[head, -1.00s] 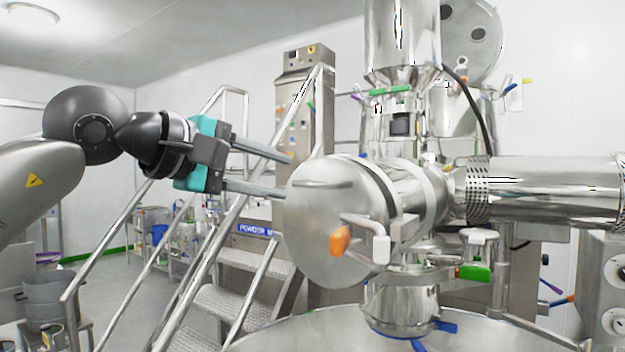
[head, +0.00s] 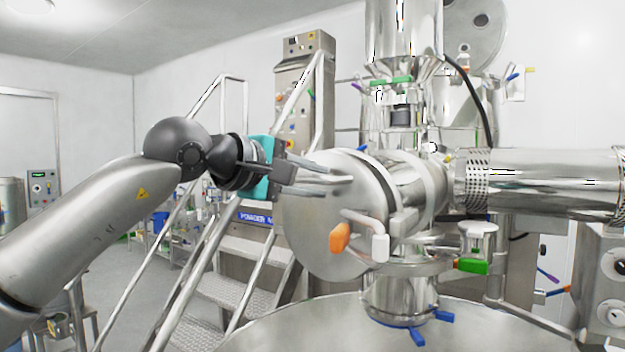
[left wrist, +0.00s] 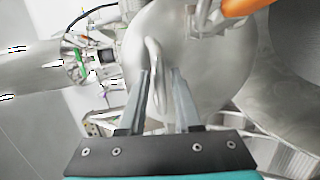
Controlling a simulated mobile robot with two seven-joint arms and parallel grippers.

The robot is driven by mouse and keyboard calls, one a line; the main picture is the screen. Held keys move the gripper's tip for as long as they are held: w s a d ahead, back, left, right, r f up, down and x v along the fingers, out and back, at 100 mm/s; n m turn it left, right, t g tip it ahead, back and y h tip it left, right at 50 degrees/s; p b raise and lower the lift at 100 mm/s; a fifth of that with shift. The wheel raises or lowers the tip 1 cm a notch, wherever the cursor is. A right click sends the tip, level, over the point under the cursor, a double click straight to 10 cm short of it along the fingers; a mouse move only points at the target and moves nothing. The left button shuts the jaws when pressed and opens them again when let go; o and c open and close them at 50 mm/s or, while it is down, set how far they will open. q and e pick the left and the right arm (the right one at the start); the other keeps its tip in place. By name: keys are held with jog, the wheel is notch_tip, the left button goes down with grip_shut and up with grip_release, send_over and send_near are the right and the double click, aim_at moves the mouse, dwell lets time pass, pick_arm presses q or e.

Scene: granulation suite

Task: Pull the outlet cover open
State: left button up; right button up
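The outlet cover (head: 315,235) is a round steel disc at the end of the horizontal outlet in the head view. It fills the upper middle of the left wrist view (left wrist: 195,45). A thin bar handle (left wrist: 152,60) stands out from its face. My left gripper (head: 335,178) is at the upper part of the cover, and its two fingers are apart. In the left wrist view the handle's near end lies between the fingertips (left wrist: 160,74); contact with either finger is not clear. My right gripper is not in view.
An orange-ended clamp (head: 340,238) and a white-ended lever (head: 380,246) sit low on the cover's front. A perforated steel cylinder (head: 545,185) extends right. A stair handrail (head: 245,290) stands behind my left arm. A broad steel vessel top (head: 350,325) lies below.

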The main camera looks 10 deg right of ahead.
pick_arm(q)
grip_shut()
dwell(1.1)
